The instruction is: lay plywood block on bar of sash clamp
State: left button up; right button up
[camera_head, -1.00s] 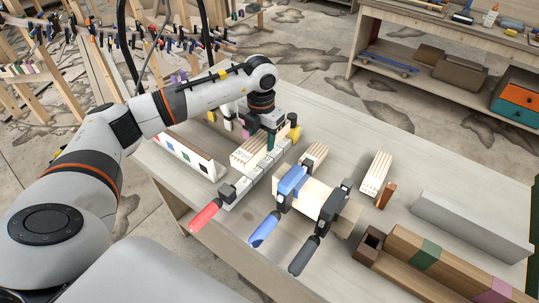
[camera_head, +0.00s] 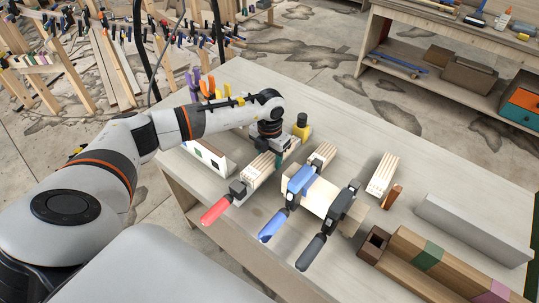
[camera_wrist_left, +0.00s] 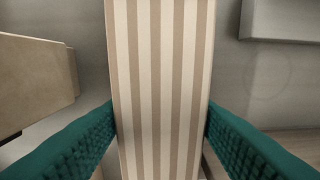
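The sash clamp with the red handle (camera_head: 215,211) lies on the bench, its dark jaw (camera_head: 238,189) beside the handle. The striped plywood block (camera_head: 257,173) is lengthwise over the clamp's bar and hides most of it. I cannot tell whether it rests on the bar or is just above it. My left gripper (camera_head: 277,160) is at the block's far end. In the left wrist view the teal fingers of my left gripper (camera_wrist_left: 160,122) meet both sides of the striped block (camera_wrist_left: 160,70). My right gripper is not in view.
A blue-handled clamp (camera_head: 273,226) and a dark-handled clamp (camera_head: 311,252) stand to the right around a pale board (camera_head: 318,196). Another striped block (camera_head: 383,174) lies farther right. A white holder (camera_head: 208,157) is to the left. A grey block (camera_head: 474,232) lies on the right.

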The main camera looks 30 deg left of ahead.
aim_at(270, 155)
pick_arm(q)
jog(key=shift+o, duration=1.4)
jog(key=shift+r, duration=0.45)
notch_tip(270, 155, up, 12)
jog(key=b, duration=0.4)
jog(key=shift+f, duration=0.25)
